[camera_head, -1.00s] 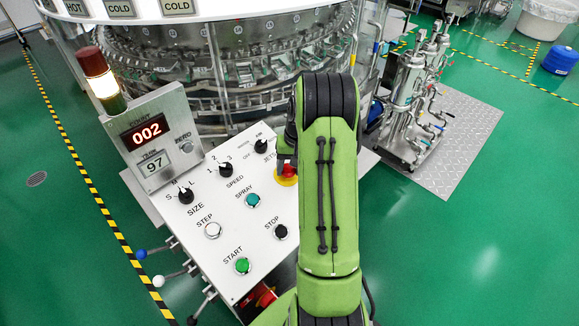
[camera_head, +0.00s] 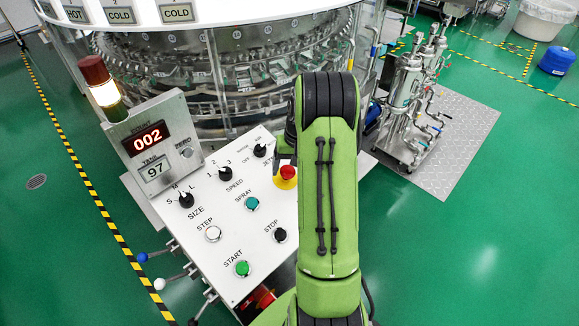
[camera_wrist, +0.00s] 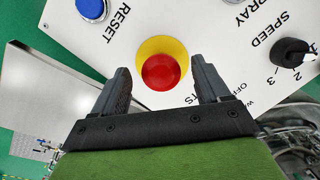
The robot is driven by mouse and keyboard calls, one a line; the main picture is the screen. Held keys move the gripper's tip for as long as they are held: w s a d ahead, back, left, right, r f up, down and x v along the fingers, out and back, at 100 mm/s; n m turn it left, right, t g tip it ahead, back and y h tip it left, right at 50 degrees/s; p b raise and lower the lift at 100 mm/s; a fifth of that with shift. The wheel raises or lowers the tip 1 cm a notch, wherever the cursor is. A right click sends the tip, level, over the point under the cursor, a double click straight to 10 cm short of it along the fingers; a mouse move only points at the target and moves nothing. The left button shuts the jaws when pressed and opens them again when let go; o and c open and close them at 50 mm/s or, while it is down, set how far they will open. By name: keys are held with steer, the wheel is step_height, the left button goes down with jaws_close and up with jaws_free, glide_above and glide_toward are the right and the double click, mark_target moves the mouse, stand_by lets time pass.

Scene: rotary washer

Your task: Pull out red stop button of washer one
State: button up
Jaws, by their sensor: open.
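The red stop button (camera_head: 288,172) on its yellow collar sits at the right side of the white control panel (camera_head: 225,262), partly hidden by my arm in the head view. In the wrist view the red button (camera_wrist: 162,72) and yellow collar show fully. My gripper (camera_wrist: 164,82) is open, with one black finger on each side of the button and visible gaps to it. Whether the fingertips reach down to the panel I cannot tell. In the head view my gripper is mostly hidden behind my green arm.
Near the button are the JETS knob (camera_head: 260,150), the teal SPRAY button (camera_head: 252,203) and the black STOP button (camera_head: 279,235). A blue RESET button (camera_wrist: 92,8) shows in the wrist view. The round washer (camera_head: 180,75) stands behind the panel.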

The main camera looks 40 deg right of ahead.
step_height(320, 180, up, 15)
steer(key=s+d+p, duration=0.1)
steer(key=d+p, duration=0.1)
steer(key=p, duration=0.2)
steer(key=shift+s+r, duration=0.15)
steer(key=shift+s, duration=0.1)
steer(key=s+a+r+n+t+h+p, duration=0.1)
steer(key=s+a+r+n, duration=0.1)
steer(key=a+r, duration=0.6)
steer(key=s+a+r+n+t+h, duration=0.1)
steer(key=s+a+r+n, duration=0.2)
steer(key=a, duration=0.9)
steer(key=s+a+n+t, duration=0.2)
steer(key=s+a, duration=0.6)
steer(key=s, duration=0.4)
steer(key=shift+s+a+r+t+y+p, duration=0.15)
steer(key=shift+s+t+y+p, duration=0.15)
steer(key=shift+s, duration=0.1)
